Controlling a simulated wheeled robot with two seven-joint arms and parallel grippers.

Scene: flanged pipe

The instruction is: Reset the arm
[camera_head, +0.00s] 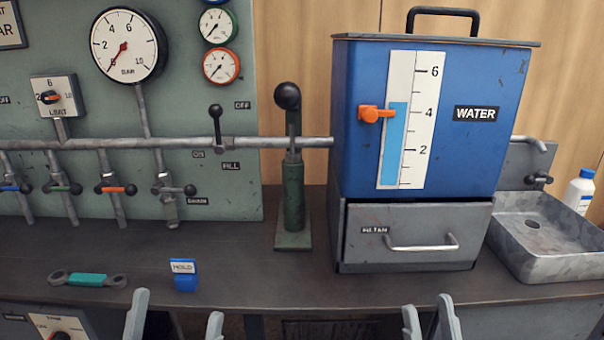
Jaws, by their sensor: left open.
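My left gripper (177,318) is at the bottom edge, in front of the bench. Its two grey fingertips are wide apart with nothing between them. My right gripper (428,320) is at the bottom edge, right of centre. Its fingertips are apart by a narrower gap, with nothing seen between them. Only the finger ends of both grippers show; the arms are out of the picture. Neither gripper appears to touch anything.
On the dark bench (330,285) lie a teal-handled wrench (88,280) and a blue HOLD tag (184,275). Behind stand a green hand pump (293,195), a blue water tank (350,120) over a grey drawer (420,222), and a metal sink (530,260). A gauge panel (215,120) with pipes and valves is at left.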

